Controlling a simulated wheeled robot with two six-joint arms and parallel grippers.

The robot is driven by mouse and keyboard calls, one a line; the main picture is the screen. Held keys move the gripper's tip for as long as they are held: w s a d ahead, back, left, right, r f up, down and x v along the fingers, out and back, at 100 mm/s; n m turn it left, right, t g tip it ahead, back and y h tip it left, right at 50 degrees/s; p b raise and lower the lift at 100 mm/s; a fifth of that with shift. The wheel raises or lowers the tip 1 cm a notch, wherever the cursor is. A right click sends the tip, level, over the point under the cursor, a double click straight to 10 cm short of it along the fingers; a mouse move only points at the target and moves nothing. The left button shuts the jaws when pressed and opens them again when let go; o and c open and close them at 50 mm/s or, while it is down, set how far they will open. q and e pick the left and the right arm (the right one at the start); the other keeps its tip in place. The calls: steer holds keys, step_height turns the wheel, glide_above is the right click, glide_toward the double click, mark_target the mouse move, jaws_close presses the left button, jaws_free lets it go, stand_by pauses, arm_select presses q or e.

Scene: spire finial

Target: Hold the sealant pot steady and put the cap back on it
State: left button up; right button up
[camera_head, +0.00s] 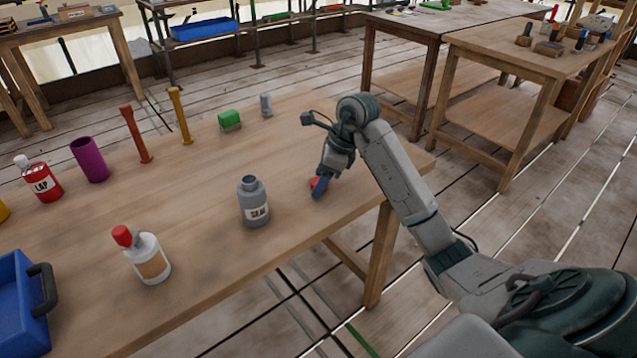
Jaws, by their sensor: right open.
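The sealant pot (254,206), a grey bottle with a pale label, stands upright on the wooden table (215,265). Its narrow neck at the top has no cap on it. My left gripper is out of view.
A white bottle with a red top (149,257) stands front left of the pot, near a blue tray (22,310).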

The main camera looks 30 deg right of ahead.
mark_target(314, 182)
steer(key=shift+c, duration=0.2)
steer(key=c, duration=1)
steer(key=shift+r, duration=0.15)
steer(key=shift+r, duration=1.1)
steer(key=shift+r+p, duration=0.3)
steer(key=shift+r, duration=0.15)
steer(key=shift+s, duration=0.35)
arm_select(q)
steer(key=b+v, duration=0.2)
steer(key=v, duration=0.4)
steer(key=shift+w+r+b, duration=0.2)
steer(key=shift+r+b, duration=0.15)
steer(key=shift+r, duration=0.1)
arm_select(e)
steer(key=shift+s+a+r, duration=0.25)
steer(key=shift+s+a, duration=0.15)
steer(key=shift+s, duration=2.15)
steer(key=shift+s+a+r, duration=0.3)
steer(key=shift+s+a, duration=0.05)
steer(key=shift+s, duration=2.15)
steer(key=shift+s+a+r, duration=0.25)
steer(key=shift+s+a, duration=0.15)
steer(key=shift+s, duration=2.15)
